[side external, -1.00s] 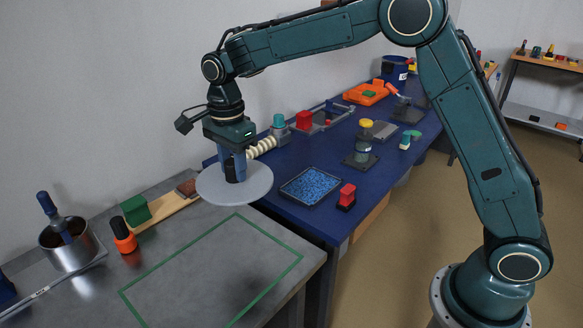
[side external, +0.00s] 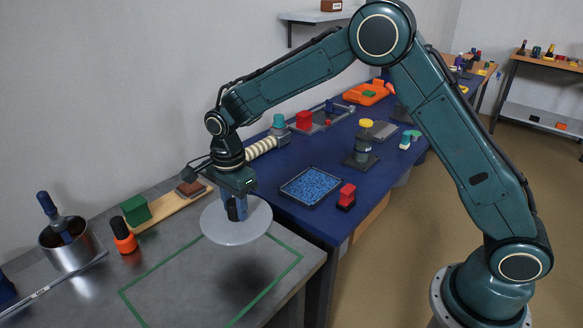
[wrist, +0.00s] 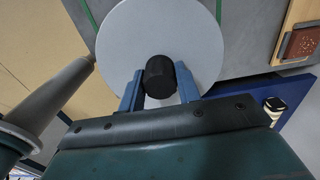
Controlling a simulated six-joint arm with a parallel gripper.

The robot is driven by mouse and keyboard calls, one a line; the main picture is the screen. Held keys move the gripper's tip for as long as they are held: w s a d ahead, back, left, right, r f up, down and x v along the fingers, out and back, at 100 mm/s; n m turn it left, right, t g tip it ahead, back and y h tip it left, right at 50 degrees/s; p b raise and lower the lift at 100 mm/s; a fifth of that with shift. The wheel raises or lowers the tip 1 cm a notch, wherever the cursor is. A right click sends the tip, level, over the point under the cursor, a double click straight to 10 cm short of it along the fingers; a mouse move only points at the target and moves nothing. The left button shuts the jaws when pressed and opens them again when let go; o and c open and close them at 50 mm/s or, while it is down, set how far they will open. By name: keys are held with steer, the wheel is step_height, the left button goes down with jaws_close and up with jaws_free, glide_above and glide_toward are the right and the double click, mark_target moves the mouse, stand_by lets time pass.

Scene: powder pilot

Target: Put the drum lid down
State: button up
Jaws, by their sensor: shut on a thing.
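The drum lid (side external: 222,232) is a light grey disc with a black knob (wrist: 159,77). My gripper (side external: 235,212) is shut on the knob, with one blue finger on each side of it in the wrist view (wrist: 159,90). The lid hangs level above the grey bench, over the far part of a green outlined rectangle (side external: 155,272). A dark shadow lies on the bench below it, apart from the lid. The wrist view shows the disc (wrist: 120,45) from above.
A metal pot (side external: 70,245) with a blue-handled tool, an orange-black bottle (side external: 124,236) and a green block (side external: 136,210) stand at the left. A wooden board (side external: 172,207) lies behind the lid. A blue-granule tray (side external: 311,187) sits on the blue table. The outline's near part is clear.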

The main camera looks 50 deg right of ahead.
step_height(320, 180, down, 6)
steer(key=shift+f, duration=0.1)
steer(key=shift+f, duration=0.1)
steer(key=shift+f, duration=2.05)
steer(key=shift+f, duration=0.1)
steer(key=o, duration=1)
step_height(320, 180, up, 12)
steer(key=shift+f, duration=0.25)
steer(key=shift+r, duration=0.35)
